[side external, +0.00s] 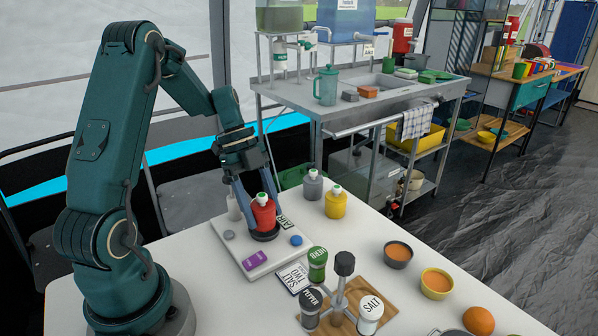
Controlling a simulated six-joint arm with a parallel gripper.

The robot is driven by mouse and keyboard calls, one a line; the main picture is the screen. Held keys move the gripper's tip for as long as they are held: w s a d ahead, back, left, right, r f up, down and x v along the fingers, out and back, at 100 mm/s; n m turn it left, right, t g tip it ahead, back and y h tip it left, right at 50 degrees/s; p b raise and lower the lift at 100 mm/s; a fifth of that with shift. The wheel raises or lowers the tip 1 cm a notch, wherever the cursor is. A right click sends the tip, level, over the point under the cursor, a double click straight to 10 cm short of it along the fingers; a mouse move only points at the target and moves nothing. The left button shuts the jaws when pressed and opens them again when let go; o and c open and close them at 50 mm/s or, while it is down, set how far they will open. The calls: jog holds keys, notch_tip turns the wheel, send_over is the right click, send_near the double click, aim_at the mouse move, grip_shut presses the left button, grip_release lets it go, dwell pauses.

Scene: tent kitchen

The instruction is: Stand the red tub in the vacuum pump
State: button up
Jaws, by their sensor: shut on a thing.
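The red tub (264,217) is a small red container with a white and green top. It is upright over a dark round holder (265,237) on a white board (270,264); a label stands beside it. I take this holder to be part of the vacuum pump, but no readable name confirms it. My gripper (263,209) reaches down from above with its blue fingers on either side of the tub, shut on it. I cannot tell whether the tub's base rests fully in the holder, as its lower edge is small and partly hidden.
A grey tub (313,188) and a yellow tub (336,205) stand behind right. The board also carries a purple block (255,259) and a blue disc (296,240). A spice stand (342,290) with shakers and two bowls occupy the right. Bare table lies at front left.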

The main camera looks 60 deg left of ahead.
jog(key=shift+f, duration=0.75)
jog(key=o, duration=0.7)
jog(key=v, duration=1.1)
dwell(0.4)
